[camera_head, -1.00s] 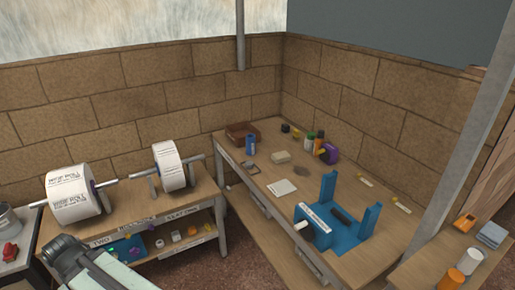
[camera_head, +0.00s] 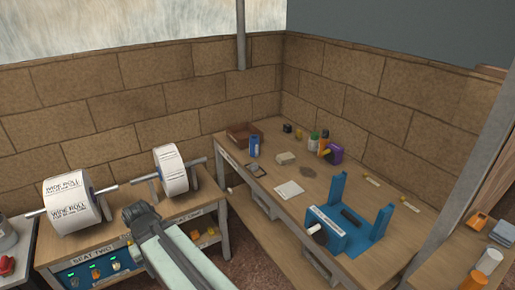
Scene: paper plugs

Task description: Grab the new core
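No object is clearly marked as the new core. On the right bench, a blue stand (camera_head: 380,222) has a dark rod (camera_head: 352,216) and a blue block (camera_head: 326,229). A small pale cylinder (camera_head: 317,232) sticks out of the block's left end; I cannot tell whether it is a core. My gripper (camera_head: 140,212) is in front of the left bench, between and below these rolls. Its fingers are too unclear to tell their state. I see nothing held.
The right bench (camera_head: 268,182) holds a brown tray (camera_head: 243,135), a blue can (camera_head: 254,146), a white sheet (camera_head: 289,189) and small bottles. White (camera_head: 489,260) and orange cylinders (camera_head: 473,283) stand at lower right.

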